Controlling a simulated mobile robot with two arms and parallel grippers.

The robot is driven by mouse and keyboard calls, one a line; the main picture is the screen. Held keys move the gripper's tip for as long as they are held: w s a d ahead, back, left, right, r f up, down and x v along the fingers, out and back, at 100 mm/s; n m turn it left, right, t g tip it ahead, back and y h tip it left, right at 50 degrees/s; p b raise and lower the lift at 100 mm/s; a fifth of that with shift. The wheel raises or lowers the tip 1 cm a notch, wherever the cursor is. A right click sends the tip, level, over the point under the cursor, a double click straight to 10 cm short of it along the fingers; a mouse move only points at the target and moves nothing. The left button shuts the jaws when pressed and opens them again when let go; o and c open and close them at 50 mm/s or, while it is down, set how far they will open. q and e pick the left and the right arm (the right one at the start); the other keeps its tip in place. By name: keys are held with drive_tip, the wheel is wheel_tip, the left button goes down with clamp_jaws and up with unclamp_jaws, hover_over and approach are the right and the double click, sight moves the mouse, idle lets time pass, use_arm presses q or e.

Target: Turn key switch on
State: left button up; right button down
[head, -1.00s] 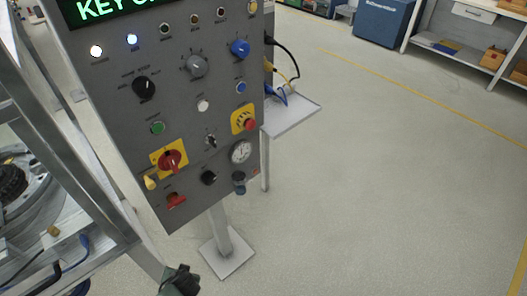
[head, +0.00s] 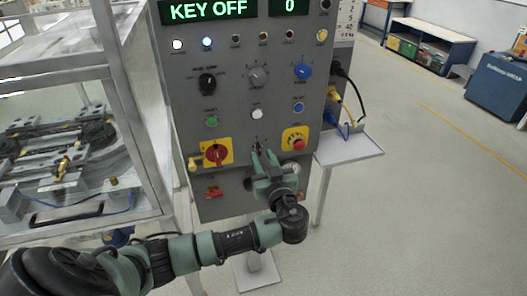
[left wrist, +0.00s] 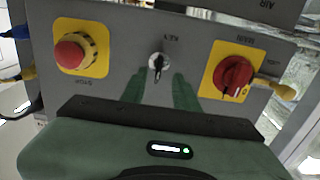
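The key switch (left wrist: 158,65) is a small silver switch with a dark key, on a grey control panel (head: 225,100). The panel's display (head: 208,11) reads "KEY OFF" in green. My left gripper (head: 263,154) is at the lower middle of the panel, in front of the key switch, which it partly hides in the head view. In the left wrist view my left gripper's green fingers (left wrist: 159,82) are apart, one on each side below the key switch. Nothing is seen between them in their grip. My right gripper is not in view.
Beside the key switch are a red emergency button (left wrist: 70,54) on yellow and a red rotary switch (left wrist: 233,76) on yellow. A small side shelf (head: 350,148) with cables juts out right. A framed machine (head: 70,150) stands left.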

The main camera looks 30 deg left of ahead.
use_arm(q)
drive_tip(key=shift+x, duration=0.9)
drive_tip(key=shift+w+a, duration=0.25)
drive_tip(key=shift+w, duration=0.1)
clamp_jaws()
drive_tip(key=shift+f, duration=0.2)
drive_tip(key=shift+w+d+m+b, duration=0.15)
drive_tip(key=shift+m+b, duration=0.75)
drive_tip(key=shift+m, duration=2.1)
drive_tip(key=shift+w+d+m+b, duration=0.1)
drive_tip(key=shift+m+b, duration=0.8)
drive_tip(key=shift+m, duration=2.1)
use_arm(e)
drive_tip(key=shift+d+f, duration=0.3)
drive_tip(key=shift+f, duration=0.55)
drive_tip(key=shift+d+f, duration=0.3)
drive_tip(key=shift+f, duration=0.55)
use_arm(q)
unclamp_jaws()
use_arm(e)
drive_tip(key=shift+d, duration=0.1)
